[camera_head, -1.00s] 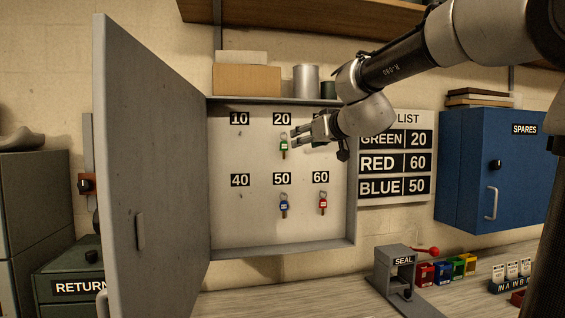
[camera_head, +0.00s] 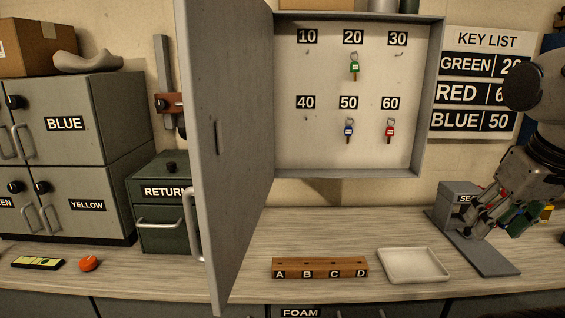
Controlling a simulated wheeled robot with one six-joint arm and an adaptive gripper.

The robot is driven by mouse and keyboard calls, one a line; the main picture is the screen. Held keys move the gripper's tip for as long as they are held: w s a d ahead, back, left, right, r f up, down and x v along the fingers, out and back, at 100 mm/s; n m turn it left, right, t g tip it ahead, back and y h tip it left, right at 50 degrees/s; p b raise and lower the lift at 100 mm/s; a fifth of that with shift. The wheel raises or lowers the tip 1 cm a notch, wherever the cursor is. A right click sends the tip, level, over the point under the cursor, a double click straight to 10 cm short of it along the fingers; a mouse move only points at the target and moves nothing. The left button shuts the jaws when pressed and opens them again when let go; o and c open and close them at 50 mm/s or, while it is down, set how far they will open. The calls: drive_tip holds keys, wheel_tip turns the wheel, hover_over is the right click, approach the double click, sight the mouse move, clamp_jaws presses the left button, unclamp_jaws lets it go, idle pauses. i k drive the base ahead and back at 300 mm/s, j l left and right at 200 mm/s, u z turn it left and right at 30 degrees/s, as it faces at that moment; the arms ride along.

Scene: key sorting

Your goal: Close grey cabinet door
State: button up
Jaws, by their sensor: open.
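The grey cabinet (camera_head: 431,100) is mounted on the wall with its grey door (camera_head: 232,210) swung wide open toward me on the left. Inside, a green key (camera_head: 354,68) hangs under 20, a blue key (camera_head: 348,130) under 50 and a red key (camera_head: 390,130) under 60. My gripper (camera_head: 478,222) is open at the right, low over the counter by the SEAL device, well apart from the door. Its fingers partly overlap that device in the picture.
A grey SEAL device (camera_head: 458,193) stands at the right. A wooden A-B-C-D block (camera_head: 320,267) and a white tray (camera_head: 414,265) lie on the counter below the cabinet. A green RETURN box (camera_head: 160,205) and grey lockers (camera_head: 75,120) stand left of the door.

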sight(225, 47)
drive_tip(key=j, duration=0.7)
drive_tip(key=i+j, duration=0.1)
drive_tip(key=j, duration=0.65)
drive_tip(key=k+j, duration=0.3)
drive_tip(key=j, duration=0.15)
drive_tip(key=k+j, duration=0.55)
drive_tip(key=j, duration=0.3)
drive_tip(key=j+z, duration=0.05)
